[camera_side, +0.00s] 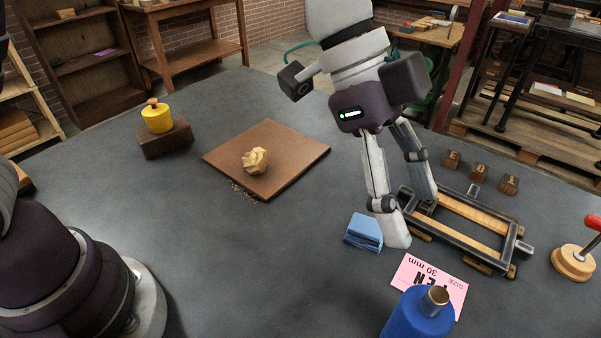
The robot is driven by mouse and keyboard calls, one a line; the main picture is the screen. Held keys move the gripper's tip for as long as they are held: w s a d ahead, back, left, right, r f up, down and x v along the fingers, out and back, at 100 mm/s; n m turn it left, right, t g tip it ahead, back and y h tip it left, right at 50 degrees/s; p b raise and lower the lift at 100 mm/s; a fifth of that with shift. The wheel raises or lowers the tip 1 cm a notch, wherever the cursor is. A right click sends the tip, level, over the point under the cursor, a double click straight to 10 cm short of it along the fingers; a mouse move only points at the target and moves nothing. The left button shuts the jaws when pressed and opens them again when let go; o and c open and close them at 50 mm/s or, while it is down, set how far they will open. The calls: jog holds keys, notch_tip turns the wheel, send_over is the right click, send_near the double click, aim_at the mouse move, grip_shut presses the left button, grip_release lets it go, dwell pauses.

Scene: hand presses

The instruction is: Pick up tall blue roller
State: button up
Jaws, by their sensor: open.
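A blue roller (418,315) with a short metal-coloured stub on top stands upright at the bottom edge, right of centre. Its lower part is cut off by the frame. My gripper (411,216) is open and empty, pointing down above and behind the roller in the picture. Its near finger shows between a folded blue cloth or pad and a dark metal frame. Its far finger overlaps the frame's left end. The gripper is apart from the roller.
A pink card (424,279) lies behind the roller. The blue pad (363,232), metal frame with wooden slats (470,227), wooden blocks (480,173) and red-handled tool (572,262) are nearby. A brown board (290,167) bears a lump. A yellow pot (157,118) stands farther left.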

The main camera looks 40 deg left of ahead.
aim_at(435, 292)
jog(key=x, duration=1.1)
jog(key=shift+s, duration=0.25)
jog(key=shift+a, duration=0.1)
grip_shut()
